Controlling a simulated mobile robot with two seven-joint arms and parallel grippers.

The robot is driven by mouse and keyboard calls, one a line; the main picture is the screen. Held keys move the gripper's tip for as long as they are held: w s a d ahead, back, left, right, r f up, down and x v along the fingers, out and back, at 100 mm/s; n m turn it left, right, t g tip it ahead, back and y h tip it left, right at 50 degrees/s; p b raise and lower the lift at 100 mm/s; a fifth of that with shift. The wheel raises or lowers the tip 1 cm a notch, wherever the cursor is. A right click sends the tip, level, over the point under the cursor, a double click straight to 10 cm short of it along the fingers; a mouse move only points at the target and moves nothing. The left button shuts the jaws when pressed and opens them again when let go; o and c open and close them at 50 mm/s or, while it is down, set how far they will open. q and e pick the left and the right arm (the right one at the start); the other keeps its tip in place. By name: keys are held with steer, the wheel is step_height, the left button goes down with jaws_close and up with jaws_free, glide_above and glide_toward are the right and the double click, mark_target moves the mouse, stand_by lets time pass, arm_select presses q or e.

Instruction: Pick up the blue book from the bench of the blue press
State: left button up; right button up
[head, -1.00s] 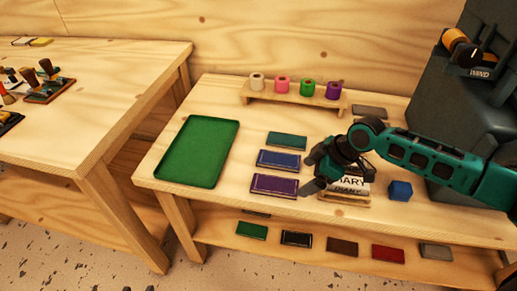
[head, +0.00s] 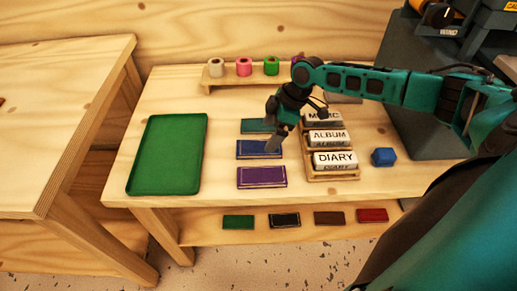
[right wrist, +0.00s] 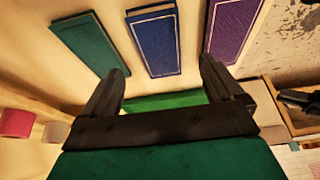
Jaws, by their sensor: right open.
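The blue book (head: 260,149) lies flat on the wooden bench (head: 222,205), between a teal book (head: 256,125) and a purple book (head: 262,177). My right gripper (head: 273,137) is open and empty, above the right end of the blue book and covering part of it. In the right wrist view the blue book (right wrist: 153,42) lies beyond the open fingers (right wrist: 163,78), roughly between them and apart from them. The teal book (right wrist: 88,42) and the purple book (right wrist: 232,28) lie to either side. My left gripper is not in view.
A green tray (head: 168,155) lies to the left. A wooden rack of labelled rolls (head: 334,160) and a blue block (head: 383,157) are to the right. A dark machine (head: 425,125) stands farther right. Coloured foil rolls (head: 244,67) stand at the back. More books (head: 285,220) lie on the lower shelf.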

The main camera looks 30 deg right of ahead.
mark_target(261, 147)
steer(key=x, duration=0.6)
steer(key=c, duration=1.2)
